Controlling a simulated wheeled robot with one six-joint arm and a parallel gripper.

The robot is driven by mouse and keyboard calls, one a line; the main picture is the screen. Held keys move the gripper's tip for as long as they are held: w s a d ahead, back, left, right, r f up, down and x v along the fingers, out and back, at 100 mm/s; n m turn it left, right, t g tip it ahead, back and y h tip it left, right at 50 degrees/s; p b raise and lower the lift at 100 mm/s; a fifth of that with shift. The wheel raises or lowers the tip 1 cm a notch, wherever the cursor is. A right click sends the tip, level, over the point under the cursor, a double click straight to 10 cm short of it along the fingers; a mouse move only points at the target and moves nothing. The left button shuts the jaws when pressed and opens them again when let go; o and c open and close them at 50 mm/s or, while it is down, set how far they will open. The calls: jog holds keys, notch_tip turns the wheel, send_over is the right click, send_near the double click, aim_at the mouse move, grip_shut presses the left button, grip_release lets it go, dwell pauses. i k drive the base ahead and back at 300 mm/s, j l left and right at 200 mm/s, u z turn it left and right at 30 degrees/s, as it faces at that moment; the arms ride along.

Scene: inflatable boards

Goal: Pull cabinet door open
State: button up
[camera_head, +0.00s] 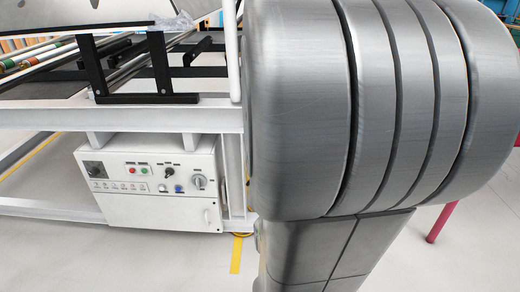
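A white control cabinet (132,207) hangs under the frame of a machine, left of centre. Its upper front is a sloped panel with a red button, a green button, several knobs and a grey rotary switch (199,182). The door looks closed. My gripper is not in view, so its state and its place relative to the door cannot be seen.
Large grey parts of my own arm block the right half. A white machine frame (120,118) with black brackets (162,65) stands above the cabinet. A white post (233,175) stands just right of it. Light floor with a yellow stripe (236,255) lies clear in front. A pink leg (441,222) shows far right.

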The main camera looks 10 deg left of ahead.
aim_at(121, 210)
jog(key=j+u, duration=0.2)
jog(key=u, duration=0.2)
jog(key=i+j+u, duration=0.1)
jog(key=u, duration=0.35)
jog(key=i+j, duration=0.05)
jog(key=j, duration=0.05)
